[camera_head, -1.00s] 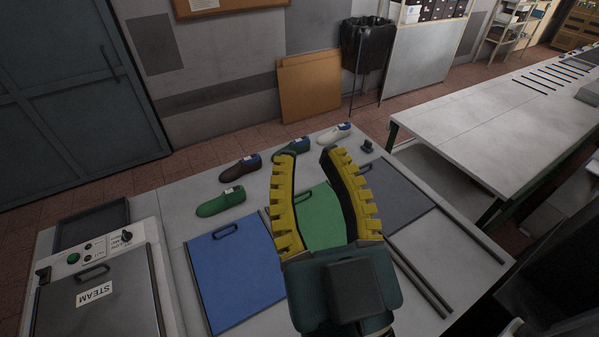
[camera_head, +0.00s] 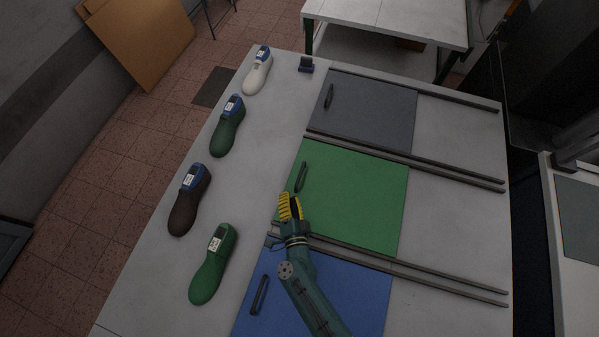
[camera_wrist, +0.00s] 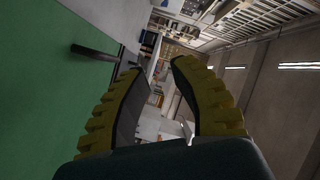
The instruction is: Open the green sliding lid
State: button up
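The green sliding lid (camera_head: 355,195) lies flat in the middle of the table, between grey rails. Its dark handle (camera_head: 301,177) stands near its left edge. My gripper (camera_head: 289,206), with yellow ribbed fingers, is over the lid's left part, just below the handle in the head view. In the wrist view the green lid (camera_wrist: 40,90) fills the left side and the handle (camera_wrist: 95,53) sticks out beside the fingers. The fingers of my gripper (camera_wrist: 158,62) are apart with nothing between them.
A blue lid (camera_head: 330,290) and a grey lid (camera_head: 365,110) lie on either side. Several shoe lasts stand in a row along the left of the table (camera_head: 150,275): green (camera_head: 210,270), brown (camera_head: 188,205), green (camera_head: 228,130) and white (camera_head: 257,75). Bare table lies right of the lids.

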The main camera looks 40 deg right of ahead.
jog(key=m+g+h, duration=0.1)
jog(key=m+g, duration=0.1)
send_near(301, 172)
jog(key=shift+n, duration=0.3)
jog(key=b+x, duration=0.5)
jog(key=x, duration=0.1)
jog(key=f+b+x, duration=0.1)
jog(key=b+x, duration=0.2)
jog(key=x, duration=0.1)
jog(key=shift+s+b, duration=0.1)
jog(key=shift+b, duration=0.25)
jog(key=shift+d+r, duration=0.1)
jog(key=shift+r, duration=0.05)
jog(key=shift+o, duration=0.2)
grip_shut()
